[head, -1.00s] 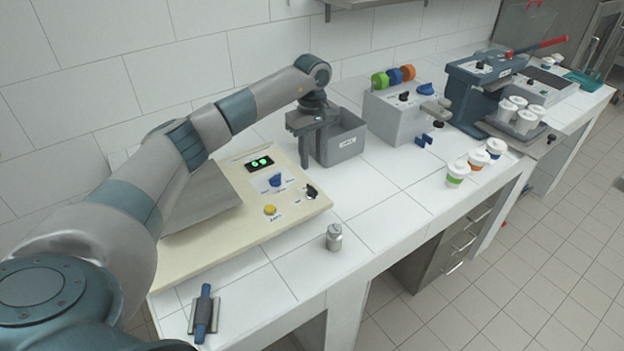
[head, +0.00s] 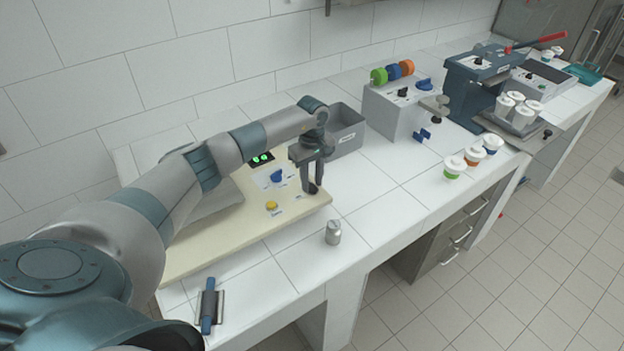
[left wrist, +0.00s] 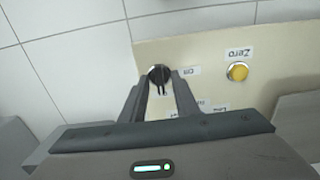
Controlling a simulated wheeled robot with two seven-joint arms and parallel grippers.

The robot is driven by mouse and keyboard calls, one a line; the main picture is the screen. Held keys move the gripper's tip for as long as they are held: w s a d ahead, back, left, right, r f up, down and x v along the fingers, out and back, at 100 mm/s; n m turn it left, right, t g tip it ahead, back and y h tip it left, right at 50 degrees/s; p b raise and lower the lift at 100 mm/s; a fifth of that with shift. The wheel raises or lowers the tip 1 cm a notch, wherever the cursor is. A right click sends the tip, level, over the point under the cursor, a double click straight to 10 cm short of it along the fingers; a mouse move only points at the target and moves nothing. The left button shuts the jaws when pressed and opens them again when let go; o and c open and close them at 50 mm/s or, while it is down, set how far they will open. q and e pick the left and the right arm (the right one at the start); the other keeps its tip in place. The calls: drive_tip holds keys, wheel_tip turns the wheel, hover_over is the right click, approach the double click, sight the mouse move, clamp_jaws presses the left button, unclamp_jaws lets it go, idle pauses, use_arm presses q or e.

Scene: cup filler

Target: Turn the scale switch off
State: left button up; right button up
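The scale (head: 235,235) is a cream panel on the counter with a lit green display (head: 262,159), a blue knob (head: 277,176) and a yellow Zero button (head: 271,205). In the left wrist view, the scale's round black switch (left wrist: 158,73) sits near the panel's edge beside a small label. My left gripper (head: 312,188) points down at the switch, and its fingers hide the switch in the head view. In the left wrist view, the left gripper (left wrist: 160,80) is open, with fingertips on either side of the switch; contact is unclear. My right gripper is out of view.
A grey bin (head: 346,134) stands just behind the gripper. A metal weight (head: 333,232) and a blue-handled tool (head: 209,306) lie near the front edge. Lidded cups (head: 454,167) and machines stand to the right.

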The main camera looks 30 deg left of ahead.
use_arm(q)
clamp_jaws()
